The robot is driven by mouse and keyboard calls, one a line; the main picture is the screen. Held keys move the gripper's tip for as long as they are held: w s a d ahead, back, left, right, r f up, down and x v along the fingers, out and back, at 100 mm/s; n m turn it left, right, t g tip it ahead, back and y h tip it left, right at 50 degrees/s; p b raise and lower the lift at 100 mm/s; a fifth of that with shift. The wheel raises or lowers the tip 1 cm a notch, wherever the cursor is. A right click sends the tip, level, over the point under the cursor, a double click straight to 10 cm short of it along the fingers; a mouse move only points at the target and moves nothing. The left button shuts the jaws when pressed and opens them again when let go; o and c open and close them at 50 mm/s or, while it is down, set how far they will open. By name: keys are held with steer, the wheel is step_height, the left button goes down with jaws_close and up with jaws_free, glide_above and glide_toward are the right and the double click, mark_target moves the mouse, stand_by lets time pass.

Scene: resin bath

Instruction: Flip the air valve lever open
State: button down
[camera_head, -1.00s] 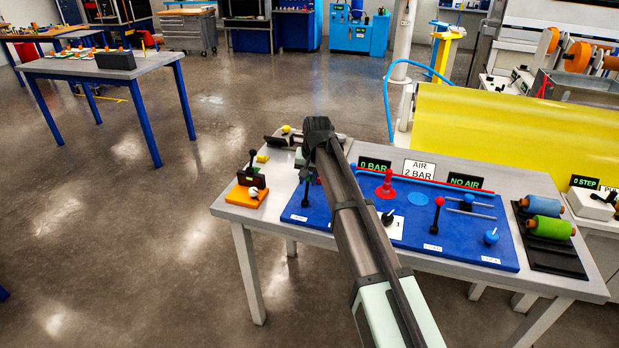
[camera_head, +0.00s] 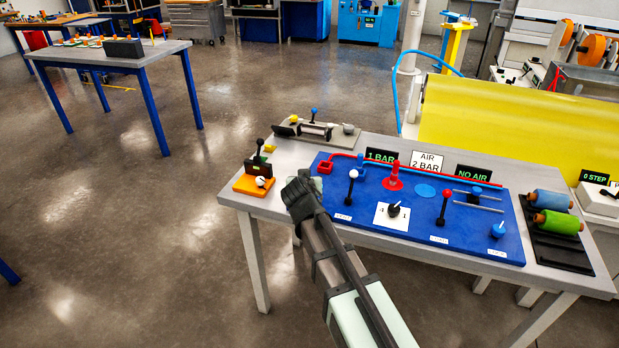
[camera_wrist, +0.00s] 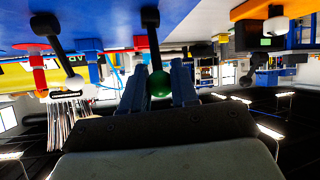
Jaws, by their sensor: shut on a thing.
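My gripper (camera_head: 299,188) is at the front left corner of the blue panel (camera_head: 330,190). In the wrist view its two fingers close around a dark green ball knob (camera_wrist: 158,85) on a black lever stem (camera_wrist: 150,22). In the head view my gripper hides this lever. To its right stand a white-knobbed lever (camera_head: 352,178) and a red-knobbed lever (camera_head: 445,200), both roughly upright. The panel's labels are too small to read, so I cannot tell which lever is the air valve's. The sign behind reads NO AIR (camera_head: 473,174).
An orange block (camera_head: 252,185) with a black lever stands close left of my gripper. A dial (camera_head: 394,209), a red post (camera_head: 393,178) and a blue knob (camera_head: 498,230) rise from the panel. Spools (camera_head: 556,222) lie at right. Floor is clear in front.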

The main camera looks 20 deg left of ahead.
steer(key=shift+s+f, duration=0.35)
steer(key=shift+s, duration=0.2)
steer(key=shift+s+f, duration=0.1)
steer(key=c, duration=0.9)
jaws_free()
steer(key=v, duration=1.3)
steer(key=shift+s, duration=0.4)
